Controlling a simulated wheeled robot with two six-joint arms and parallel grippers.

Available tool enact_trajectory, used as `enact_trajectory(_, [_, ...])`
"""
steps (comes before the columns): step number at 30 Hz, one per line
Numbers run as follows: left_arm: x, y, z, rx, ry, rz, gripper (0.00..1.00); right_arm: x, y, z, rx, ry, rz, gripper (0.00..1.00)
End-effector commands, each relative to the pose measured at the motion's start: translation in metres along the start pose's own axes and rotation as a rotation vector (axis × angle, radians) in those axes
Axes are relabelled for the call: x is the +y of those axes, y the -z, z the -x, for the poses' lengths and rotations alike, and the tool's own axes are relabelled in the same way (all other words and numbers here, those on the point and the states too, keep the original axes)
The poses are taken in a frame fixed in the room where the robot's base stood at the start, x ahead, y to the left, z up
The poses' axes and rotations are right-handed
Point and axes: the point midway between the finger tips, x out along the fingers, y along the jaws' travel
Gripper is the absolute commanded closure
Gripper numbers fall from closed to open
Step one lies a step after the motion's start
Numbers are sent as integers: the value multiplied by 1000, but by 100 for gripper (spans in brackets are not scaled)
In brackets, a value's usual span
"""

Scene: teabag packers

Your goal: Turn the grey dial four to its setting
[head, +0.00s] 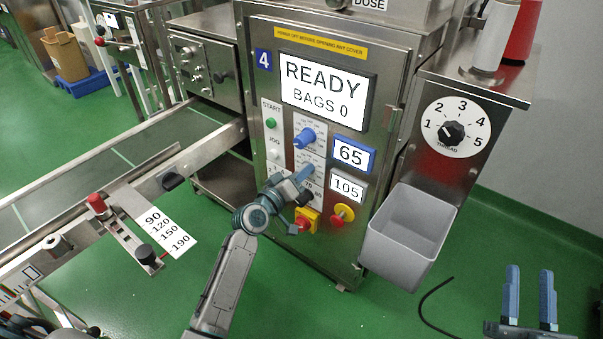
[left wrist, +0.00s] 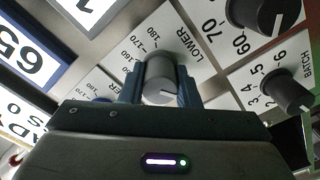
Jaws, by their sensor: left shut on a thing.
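Machine four's steel panel (head: 275,50) carries a blue number 4 plate and a screen (head: 323,90) reading READY, BAGS 0. My right gripper (head: 529,298) is open and empty at the lower right, away from the panel.
A red stop button (head: 305,222) on yellow and a red-yellow knob (head: 343,214) sit below. A grey bin (head: 408,240) and black thread dial (head: 452,132) are right; a conveyor rail (head: 130,178) is left.

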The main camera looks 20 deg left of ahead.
Motion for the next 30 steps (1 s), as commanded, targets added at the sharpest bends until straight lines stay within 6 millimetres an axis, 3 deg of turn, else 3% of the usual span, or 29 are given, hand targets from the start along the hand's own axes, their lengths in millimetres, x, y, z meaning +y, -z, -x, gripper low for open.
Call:
enact_trajectory(3, [0, 0, 0, -1, 0, 2, 94, 0, 0, 0, 1, 0, 0, 64])
enact_trajectory(4, [0, 0, 0, -1, 0, 2, 67, 0, 0, 0, 1, 0, 0, 64])
enact_trajectory(7, [0, 0, 0, -1, 0, 1, 49, 0, 0, 0, 1, 0, 0, 64])
enact_trajectory(19, [-1, -1, 10, -2, 2, 0, 49, 0, -1, 0, -8, 0, -1, 64])
enact_trajectory(30, [-1, -1, 80, -3, 3, -2, 49, 0, -25, 9, -154, -6, -19, 64])
